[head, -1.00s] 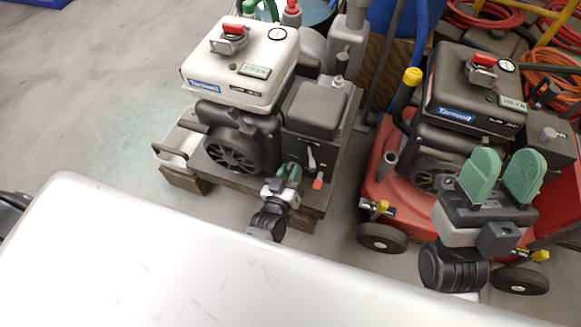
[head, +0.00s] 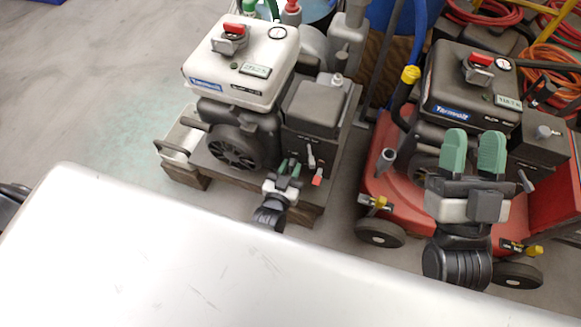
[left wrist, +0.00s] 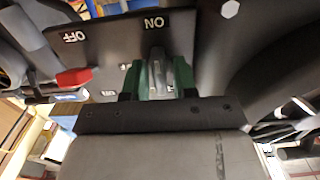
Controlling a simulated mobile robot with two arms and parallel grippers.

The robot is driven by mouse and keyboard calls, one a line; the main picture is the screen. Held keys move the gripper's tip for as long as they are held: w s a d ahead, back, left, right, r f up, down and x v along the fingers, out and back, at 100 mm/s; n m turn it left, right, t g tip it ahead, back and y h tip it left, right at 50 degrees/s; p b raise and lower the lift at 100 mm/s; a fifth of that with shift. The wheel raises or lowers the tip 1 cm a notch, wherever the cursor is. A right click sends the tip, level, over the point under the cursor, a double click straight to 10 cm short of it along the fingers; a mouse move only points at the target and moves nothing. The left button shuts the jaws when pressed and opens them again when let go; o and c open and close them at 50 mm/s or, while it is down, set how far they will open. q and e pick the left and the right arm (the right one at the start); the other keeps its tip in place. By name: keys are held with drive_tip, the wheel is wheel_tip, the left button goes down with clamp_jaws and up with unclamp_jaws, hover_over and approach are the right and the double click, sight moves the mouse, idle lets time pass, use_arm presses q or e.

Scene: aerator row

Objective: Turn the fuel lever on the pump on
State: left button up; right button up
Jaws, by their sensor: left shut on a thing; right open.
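The pump with the white tank (head: 243,62) stands on a wooden skid left of centre. Its dark control panel (head: 308,140) carries a grey lever (head: 311,156) and a red lever (head: 317,178). My left gripper (head: 289,168) is at the front of this panel. In the left wrist view, its green fingers (left wrist: 161,78) are shut on a grey lever (left wrist: 156,68) below the upside-down ON mark (left wrist: 154,22). The red lever (left wrist: 73,78) is left of the fingers, under the OFF mark (left wrist: 74,37). My right gripper (head: 473,153) is open and empty.
A red wheeled machine with a dark tank (head: 470,85) stands at the right, behind my right gripper. Red and orange hoses (head: 540,62) lie at the back right.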

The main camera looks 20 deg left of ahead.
use_arm(q)
drive_tip(key=o, duration=0.7)
drive_tip(key=shift+c, duration=0.2)
drive_tip(key=shift+s, duration=0.1)
drive_tip(key=shift+s, duration=0.3)
drive_tip(key=s+p, duration=0.2)
drive_tip(key=s, duration=0.8)
drive_tip(key=shift+a+p, duration=0.15)
drive_tip(key=shift+p, duration=0.2)
use_arm(e)
wheel_tip(320, 180, down, 7)
drive_tip(key=w+g+h, duration=0.2)
drive_tip(key=g, duration=0.5)
drive_tip(key=shift+w+d+f+h, duration=0.2)
drive_tip(key=shift+d+h, duration=0.1)
drive_tip(key=shift+d, duration=0.05)
